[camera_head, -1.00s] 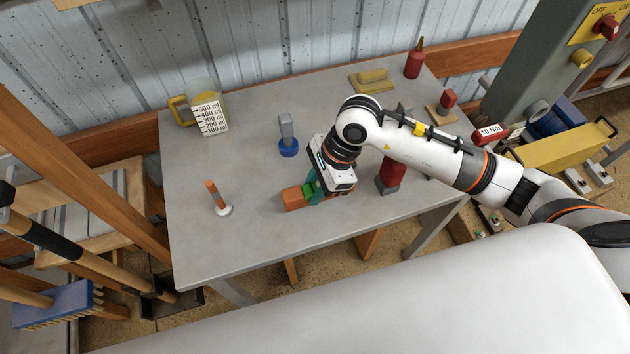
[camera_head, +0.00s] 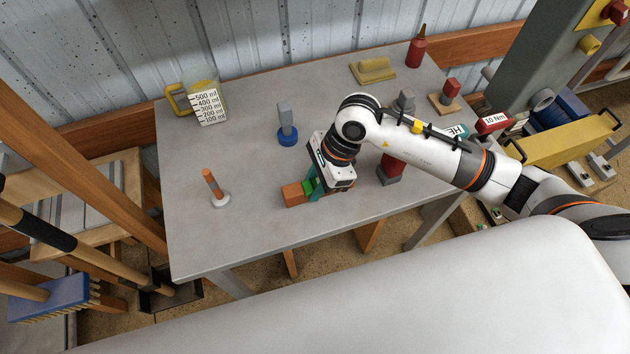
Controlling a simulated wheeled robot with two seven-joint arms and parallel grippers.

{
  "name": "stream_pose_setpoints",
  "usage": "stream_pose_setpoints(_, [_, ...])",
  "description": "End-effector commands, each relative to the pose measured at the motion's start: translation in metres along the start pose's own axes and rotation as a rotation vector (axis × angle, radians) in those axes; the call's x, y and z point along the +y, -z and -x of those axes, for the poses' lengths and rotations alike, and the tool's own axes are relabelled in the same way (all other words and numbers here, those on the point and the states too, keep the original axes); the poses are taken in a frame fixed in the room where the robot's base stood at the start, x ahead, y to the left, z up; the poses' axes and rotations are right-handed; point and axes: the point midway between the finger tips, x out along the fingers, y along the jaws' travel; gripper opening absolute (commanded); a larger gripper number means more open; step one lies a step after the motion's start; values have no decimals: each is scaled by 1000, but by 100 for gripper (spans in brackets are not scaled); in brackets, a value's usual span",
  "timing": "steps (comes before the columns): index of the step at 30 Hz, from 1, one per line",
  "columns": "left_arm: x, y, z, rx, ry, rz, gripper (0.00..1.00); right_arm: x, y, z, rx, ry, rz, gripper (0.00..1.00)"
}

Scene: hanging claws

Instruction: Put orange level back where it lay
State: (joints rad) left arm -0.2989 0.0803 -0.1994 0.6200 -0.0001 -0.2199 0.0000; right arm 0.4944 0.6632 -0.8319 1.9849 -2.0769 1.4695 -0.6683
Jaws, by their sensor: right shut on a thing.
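The orange level (camera_head: 293,195), a short orange block with a green part, lies at the front middle of the grey table (camera_head: 240,230). My right gripper (camera_head: 314,192) comes down over its right part, shut on it. The right end of the level is hidden behind the gripper. I cannot tell whether the level touches the table or is a little above it. My left gripper is not in view.
A blue-based grey tool (camera_head: 287,138) stands behind the gripper, an orange-handled tool (camera_head: 215,188) to the left. A yellow measuring jug (camera_head: 203,102), yellow float (camera_head: 373,70) and red bottle (camera_head: 416,52) are at the back. A red-and-grey object (camera_head: 390,170) stands close right.

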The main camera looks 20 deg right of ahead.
Motion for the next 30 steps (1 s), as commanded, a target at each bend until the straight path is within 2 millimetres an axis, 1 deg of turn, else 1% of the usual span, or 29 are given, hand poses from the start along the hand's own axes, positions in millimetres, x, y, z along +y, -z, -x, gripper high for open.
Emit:
stream_pose_setpoints(10, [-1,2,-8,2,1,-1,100,0,-3,-7,0,-1,0,0])
stream_pose_setpoints(11, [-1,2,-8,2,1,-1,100,0,-3,-6,0,-1,0,30])
stream_pose_setpoints(15, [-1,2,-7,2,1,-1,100,0,-2,-6,0,-1,0,53])
stream_pose_setpoints(25, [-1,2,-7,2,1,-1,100,0,-3,-4,0,-1,0,54])
stream_pose_setpoints(28, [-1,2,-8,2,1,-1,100,1,-3,6,0,-3,0,54])
stream_pose_setpoints(30, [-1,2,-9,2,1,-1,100,1,-3,17,-1,-4,1,54])
